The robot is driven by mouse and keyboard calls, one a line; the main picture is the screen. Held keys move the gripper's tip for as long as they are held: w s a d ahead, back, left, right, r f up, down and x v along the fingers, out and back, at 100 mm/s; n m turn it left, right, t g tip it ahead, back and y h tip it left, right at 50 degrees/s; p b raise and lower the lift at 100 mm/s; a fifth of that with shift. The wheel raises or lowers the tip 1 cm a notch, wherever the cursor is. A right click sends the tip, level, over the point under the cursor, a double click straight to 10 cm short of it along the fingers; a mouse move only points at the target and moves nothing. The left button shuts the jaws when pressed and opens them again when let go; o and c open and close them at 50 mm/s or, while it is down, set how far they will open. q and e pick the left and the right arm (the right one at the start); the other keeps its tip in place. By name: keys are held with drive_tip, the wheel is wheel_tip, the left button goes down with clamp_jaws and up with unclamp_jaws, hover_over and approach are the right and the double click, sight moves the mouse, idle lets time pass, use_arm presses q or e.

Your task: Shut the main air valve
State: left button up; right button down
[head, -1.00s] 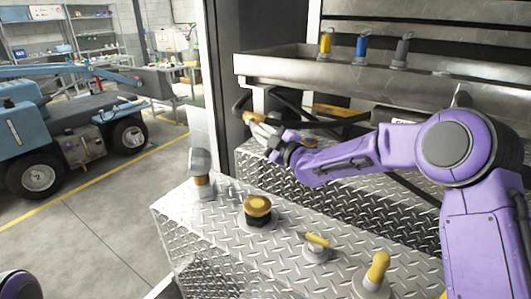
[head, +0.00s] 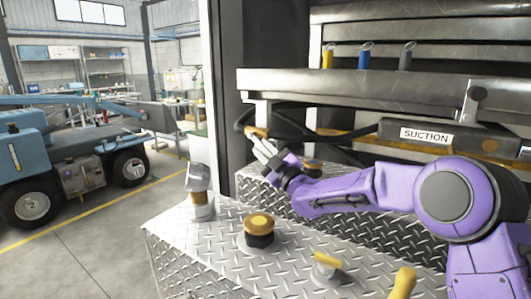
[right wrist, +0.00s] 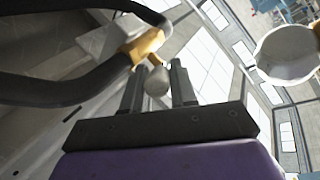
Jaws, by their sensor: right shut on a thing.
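My right gripper (head: 262,147) reaches to the yellow fitting (head: 257,132) on a black hose, under the metal tray's left end. In the right wrist view my right gripper (right wrist: 158,82) is shut on a small grey rounded knob (right wrist: 157,80), which sits between its fingers right by the yellow fitting (right wrist: 146,46). A small valve with a yellow lever (head: 327,262) stands on the diamond plate, apart from the gripper. No label shows which part is the main air valve. My left gripper is out of view.
The diamond plate deck (head: 200,250) bears a yellow-topped knob (head: 259,224), a silver post (head: 199,190) and a yellow handle (head: 403,283). A reel housing marked SUCTION (head: 425,135) hangs under the metal tray (head: 300,82). A blue vehicle (head: 60,160) stands at left on open floor.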

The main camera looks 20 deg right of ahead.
drive_tip(key=c, duration=1)
unclamp_jaws()
drive_tip(key=shift+w+r, duration=0.15)
drive_tip(key=shift+r, duration=0.2)
drive_tip(key=shift+w+f, duration=0.2)
drive_tip(key=shift+f, duration=0.1)
drive_tip(key=b+v, duration=0.2)
drive_tip(key=v, duration=0.8)
drive_tip(key=shift+s+b, duration=0.25)
drive_tip(key=shift+b, duration=0.1)
